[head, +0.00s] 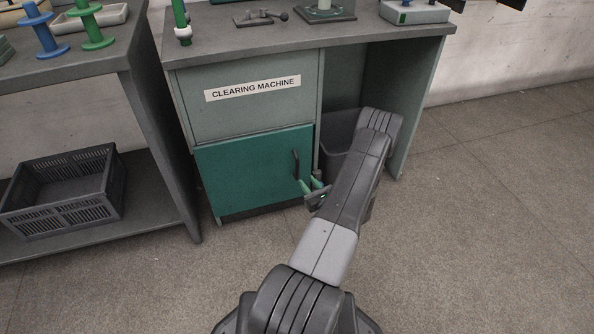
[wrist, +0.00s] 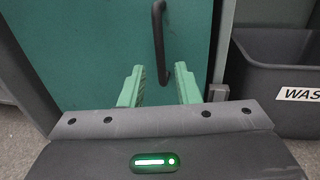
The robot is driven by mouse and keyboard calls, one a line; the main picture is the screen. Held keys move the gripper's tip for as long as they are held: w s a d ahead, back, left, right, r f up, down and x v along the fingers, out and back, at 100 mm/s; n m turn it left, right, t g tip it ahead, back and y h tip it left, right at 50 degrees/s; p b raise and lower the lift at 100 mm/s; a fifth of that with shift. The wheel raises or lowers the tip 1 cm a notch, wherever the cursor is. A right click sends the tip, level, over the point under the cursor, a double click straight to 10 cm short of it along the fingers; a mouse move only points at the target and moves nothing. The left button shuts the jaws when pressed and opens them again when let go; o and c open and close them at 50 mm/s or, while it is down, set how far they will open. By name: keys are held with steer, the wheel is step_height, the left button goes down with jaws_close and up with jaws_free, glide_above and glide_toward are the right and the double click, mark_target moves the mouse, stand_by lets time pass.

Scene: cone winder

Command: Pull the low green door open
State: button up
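The low green door (head: 252,172) is shut, set in the cabinet under the panel labelled CLEARING MACHINE. Its dark upright bar handle (head: 295,165) is near the door's right edge. In the wrist view the green door (wrist: 95,50) fills much of the picture, and the handle (wrist: 159,42) runs down from the top middle. My gripper (head: 311,184) is near the handle's lower end. In the wrist view my gripper's green fingers (wrist: 159,84) are apart, with the handle's lower end showing between them. I cannot tell whether the handle is within the fingers or just beyond them.
A dark waste bin (wrist: 275,75) stands right of the door, in the open bay under the worktop; it also shows in the head view (head: 340,133). A bench with a grey crate (head: 65,190) on its lower shelf stands at left. The floor in front is clear.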

mark_target(298, 170)
steer(key=b+x, duration=0.1)
steer(key=x, duration=0.7)
steer(key=shift+w+a+b, duration=0.2)
steer(key=shift+w+b, duration=0.1)
steer(key=shift+b, duration=0.1)
jaws_close()
